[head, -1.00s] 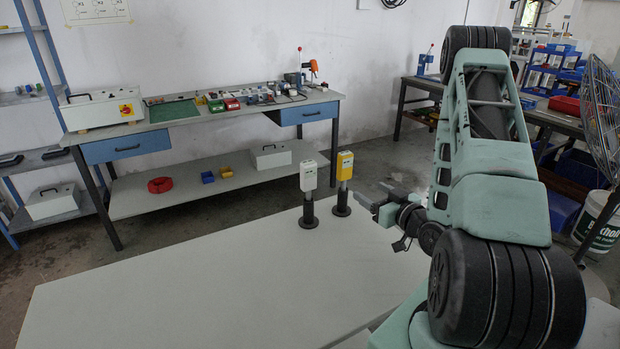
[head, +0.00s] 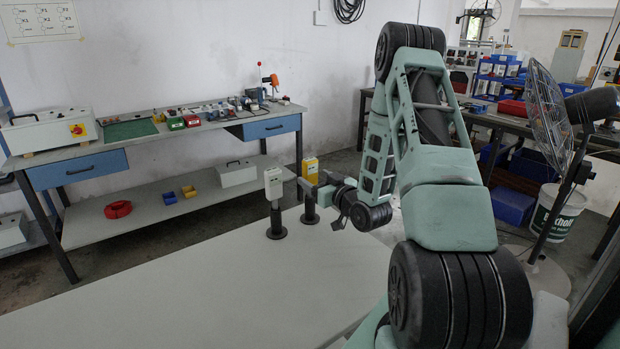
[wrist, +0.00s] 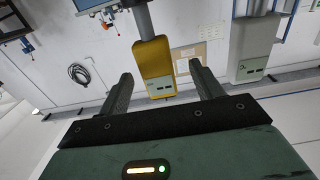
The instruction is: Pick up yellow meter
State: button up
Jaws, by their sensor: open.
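The yellow meter (head: 309,167) stands upright on a dark round-based post on the white table (head: 205,285). A white meter (head: 273,182) stands on a similar post to its left. My gripper (head: 319,188) is open and empty, at the height of the yellow meter's lower part and partly covering it. In the wrist view the yellow meter (wrist: 155,68) appears inverted, between the two open fingers (wrist: 161,72) and beyond their tips; contact cannot be seen. The white meter (wrist: 250,52) is off to the right there.
A workbench (head: 185,137) with tools and boxes stands along the back wall. A fan (head: 548,120) and a white bucket (head: 556,212) are at the right. The white table's front and left are clear.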

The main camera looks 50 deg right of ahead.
jog(key=shift+p+x, duration=0.9)
jog(key=shift+x, duration=2)
jog(key=shift+d+f, duration=0.2)
jog(key=c, duration=1.1)
